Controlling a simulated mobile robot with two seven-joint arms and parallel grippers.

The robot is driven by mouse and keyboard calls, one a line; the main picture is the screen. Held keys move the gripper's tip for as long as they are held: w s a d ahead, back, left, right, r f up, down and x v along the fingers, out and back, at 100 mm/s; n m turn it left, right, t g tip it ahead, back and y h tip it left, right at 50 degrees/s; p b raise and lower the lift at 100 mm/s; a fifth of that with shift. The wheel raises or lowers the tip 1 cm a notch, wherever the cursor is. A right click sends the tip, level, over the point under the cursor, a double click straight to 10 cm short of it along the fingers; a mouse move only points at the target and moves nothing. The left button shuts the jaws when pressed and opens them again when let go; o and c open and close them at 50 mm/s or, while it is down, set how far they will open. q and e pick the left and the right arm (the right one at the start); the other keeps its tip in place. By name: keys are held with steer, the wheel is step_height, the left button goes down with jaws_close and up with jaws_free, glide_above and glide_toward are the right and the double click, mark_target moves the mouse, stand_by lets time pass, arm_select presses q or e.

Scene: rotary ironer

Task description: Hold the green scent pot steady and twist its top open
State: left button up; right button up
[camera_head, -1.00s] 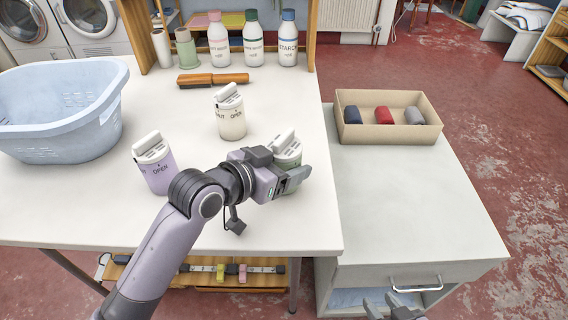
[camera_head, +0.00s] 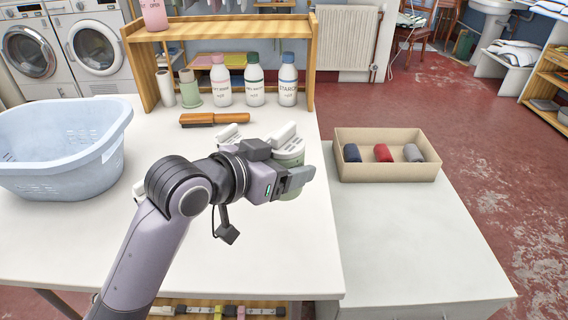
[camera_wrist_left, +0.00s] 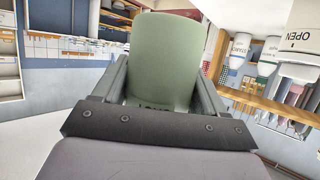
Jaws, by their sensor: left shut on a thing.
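My right gripper is not in view.
A blue basket (camera_head: 60,150) stands at left, a brush (camera_head: 214,119) lies behind, and bottles (camera_head: 254,82) stand by the shelf. A box of rolls (camera_head: 388,168) is at right.

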arm_select(q)
step_height(320, 180, down, 7)
steer(key=shift+r, duration=0.1)
stand_by(0.4)
steer(key=shift+f, duration=1.35)
steer(key=shift+f, duration=0.2)
steer(key=o, duration=0.9)
steer(key=shift+r, duration=0.15)
steer(key=shift+r+p, duration=0.2)
steer(key=shift+p, duration=0.5)
steer(key=c, duration=1)
